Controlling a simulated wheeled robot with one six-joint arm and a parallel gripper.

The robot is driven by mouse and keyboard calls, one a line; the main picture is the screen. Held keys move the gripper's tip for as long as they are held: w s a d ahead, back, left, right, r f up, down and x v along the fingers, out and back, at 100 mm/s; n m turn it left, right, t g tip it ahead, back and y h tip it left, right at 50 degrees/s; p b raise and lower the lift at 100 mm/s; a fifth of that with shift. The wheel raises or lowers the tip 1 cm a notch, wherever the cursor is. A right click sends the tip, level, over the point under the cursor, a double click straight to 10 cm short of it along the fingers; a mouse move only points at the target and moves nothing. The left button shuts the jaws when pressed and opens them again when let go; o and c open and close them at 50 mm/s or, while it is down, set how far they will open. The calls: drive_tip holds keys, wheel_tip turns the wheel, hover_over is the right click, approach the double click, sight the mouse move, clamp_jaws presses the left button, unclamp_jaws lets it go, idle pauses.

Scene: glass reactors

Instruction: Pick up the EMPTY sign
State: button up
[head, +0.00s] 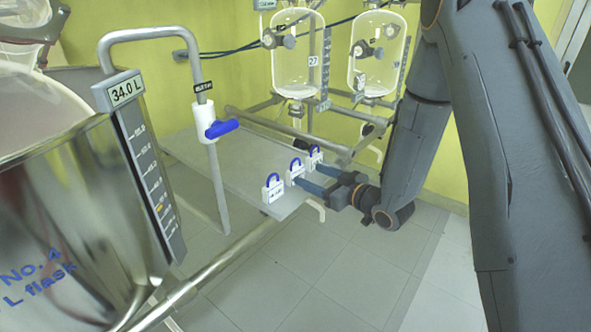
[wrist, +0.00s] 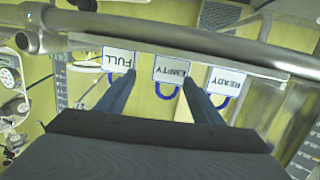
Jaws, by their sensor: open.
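The EMPTY sign (wrist: 172,68) is the middle one of three white signs with blue loops, and its lettering is upside down in the wrist view. In the head view it is the middle sign (head: 296,172) on the grey shelf's edge. My gripper (wrist: 158,80) is open, its two blue fingers reaching toward the EMPTY sign from either side. The left finger overlaps the FULL sign (wrist: 118,58) in the picture; the right fingertip is between EMPTY and READY (wrist: 226,80). In the head view my gripper (head: 305,173) is close to the signs. I cannot tell whether it touches any.
The grey shelf (head: 205,158) is mostly bare behind the signs. A metal post with a blue-handled valve (head: 222,128) rises beside it. Glass reactors (head: 299,55) hang at the back, and a large steel vessel (head: 75,215) is at the left. The floor (head: 330,270) is clear.

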sight(293, 169)
drive_tip(key=shift+a+r+n+y, duration=0.25)
drive_tip(key=shift+a+y, duration=0.45)
drive_tip(key=shift+y, duration=0.4)
drive_tip(key=shift+w+a, duration=0.15)
drive_tip(key=shift+a, duration=0.05)
drive_tip(key=p+x, duration=0.1)
drive_tip(key=x, duration=0.6)
drive_tip(key=shift+a+f, duration=0.2)
drive_tip(key=shift+a, duration=0.05)
drive_tip(key=shift+c, duration=0.4)
drive_tip(key=c, duration=0.7)
